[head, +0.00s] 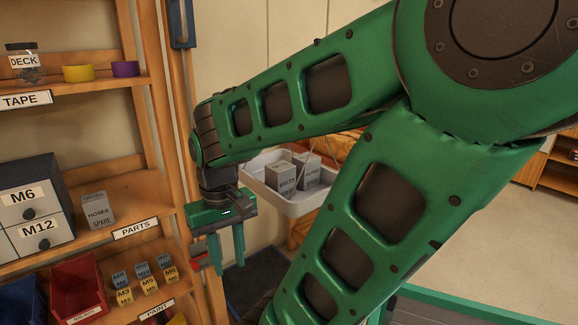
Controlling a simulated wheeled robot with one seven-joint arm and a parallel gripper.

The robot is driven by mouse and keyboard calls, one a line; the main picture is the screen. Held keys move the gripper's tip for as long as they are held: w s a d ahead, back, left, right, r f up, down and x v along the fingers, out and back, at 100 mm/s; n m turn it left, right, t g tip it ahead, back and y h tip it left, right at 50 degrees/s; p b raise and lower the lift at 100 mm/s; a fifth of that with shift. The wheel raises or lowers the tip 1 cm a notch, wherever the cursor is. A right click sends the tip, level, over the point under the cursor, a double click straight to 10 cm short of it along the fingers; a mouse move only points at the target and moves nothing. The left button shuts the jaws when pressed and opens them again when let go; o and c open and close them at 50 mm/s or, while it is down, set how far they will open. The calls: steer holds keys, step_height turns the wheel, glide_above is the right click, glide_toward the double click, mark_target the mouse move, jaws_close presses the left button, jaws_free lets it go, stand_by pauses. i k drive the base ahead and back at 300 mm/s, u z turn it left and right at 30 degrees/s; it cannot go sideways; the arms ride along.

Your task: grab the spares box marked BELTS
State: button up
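A small grey box whose label seems to read BELTS (281,181) stands in a pale grey tray (308,208), behind my arm in the head view. A similar grey box (308,170) stands beside it on the right; its small label is hard to read. My gripper (231,266) points down to the left of and in front of the tray, apart from both boxes. Its two green fingers are spread with nothing visible between them. My forearm and upper arm cover part of the area around the tray.
A wooden shelf unit fills the left side. It holds a grey box marked HOSES SPARE (97,209), drawers marked M6 and M12 (33,212), a red bin (78,288) and several small marked blocks. Open floor (500,215) shows at right.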

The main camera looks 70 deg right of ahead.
mark_target(281, 175)
steer(key=k, duration=0.45)
steer(key=z, duration=1.6)
steer(key=i, duration=0.35)
steer(key=u, duration=0.25)
